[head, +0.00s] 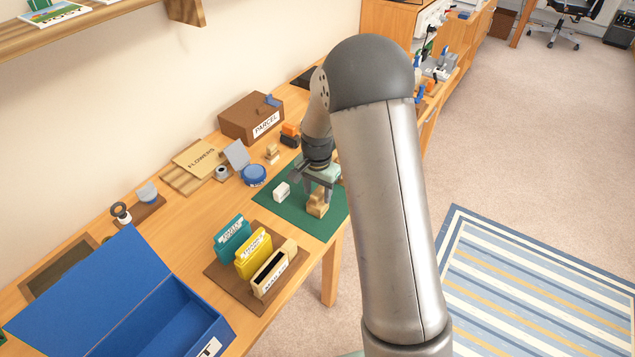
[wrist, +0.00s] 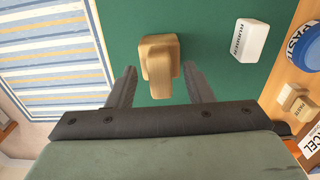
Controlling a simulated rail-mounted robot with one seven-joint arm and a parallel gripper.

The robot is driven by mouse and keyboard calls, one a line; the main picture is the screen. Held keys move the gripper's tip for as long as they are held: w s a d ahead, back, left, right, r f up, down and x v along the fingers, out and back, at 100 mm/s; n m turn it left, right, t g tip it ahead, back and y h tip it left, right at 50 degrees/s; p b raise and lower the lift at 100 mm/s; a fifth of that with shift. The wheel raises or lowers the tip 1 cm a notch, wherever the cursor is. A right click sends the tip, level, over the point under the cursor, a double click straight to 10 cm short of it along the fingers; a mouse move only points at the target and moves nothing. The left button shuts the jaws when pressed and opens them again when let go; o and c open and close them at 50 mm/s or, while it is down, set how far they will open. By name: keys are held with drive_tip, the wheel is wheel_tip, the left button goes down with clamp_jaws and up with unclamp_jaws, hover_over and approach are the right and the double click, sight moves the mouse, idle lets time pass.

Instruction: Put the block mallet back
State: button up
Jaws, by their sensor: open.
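The block mallet (head: 318,203), a pale wooden block with a narrower part on it, stands on the green mat (head: 302,222). In the wrist view the mallet (wrist: 158,52) is just ahead of and between my two fingers. My gripper (head: 318,186) is open and sits right over the mallet. In the wrist view my gripper (wrist: 161,85) shows a gap on both sides of the narrow part, and no hold on it. My arm hides part of the mat in the head view.
A white rubber (head: 281,191) lies on the mat left of the mallet. A brown base with teal and yellow holders (head: 254,251) and a wooden slotted box (head: 272,276) stands nearer. An open blue box (head: 165,325) is at front left. A parcel box (head: 251,118) stands behind.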

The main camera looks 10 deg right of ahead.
wheel_tip(320, 180, up, 17)
drive_tip(key=s+f+n, duration=0.2)
drive_tip(key=s+n, duration=0.7)
drive_tip(key=s, duration=1.9)
drive_tip(key=shift+s+a+f+n+b, duration=0.15)
drive_tip(key=shift+s+a+n+b, duration=0.15)
drive_tip(key=shift+a+b, duration=0.15)
